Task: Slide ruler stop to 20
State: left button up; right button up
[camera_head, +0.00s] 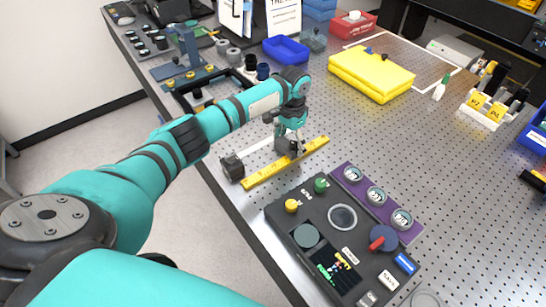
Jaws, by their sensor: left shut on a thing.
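A yellow ruler (262,175) lies on the perforated table near its left edge, running from lower left to upper right. A dark block (232,168) sits beside its lower-left end. My left gripper (291,150) reaches down at the ruler's upper-right half and is shut on the dark ruler stop (281,146), which is partly hidden by the fingers. The ruler's numbers are too small to read, so the stop's exact position cannot be told. My right gripper is not in view.
A black control box (327,268) with knobs and a small screen stands in front of the ruler. A purple strip with round gauges (354,173) lies to its right. A yellow folded cloth (371,72) and blue tray (286,50) lie behind.

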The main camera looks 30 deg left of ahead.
pick_arm(q)
jog(key=w+b, duration=0.1)
jog(key=w+d, duration=0.1)
jog(key=w+b, duration=0.1)
jog(key=w, duration=0.1)
jog(key=shift+w+d+f+b, duration=0.1)
jog(key=shift+d+f+b, duration=0.05)
jog(key=shift+d+b, duration=0.2)
jog(key=shift+w, duration=0.2)
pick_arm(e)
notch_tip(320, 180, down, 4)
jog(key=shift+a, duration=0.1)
pick_arm(q)
jog(key=o, duration=1.5)
jog(key=shift+o, duration=0.2)
jog(key=shift+r, duration=0.35)
notch_tip(320, 180, up, 12)
jog(key=shift+f, duration=0.25)
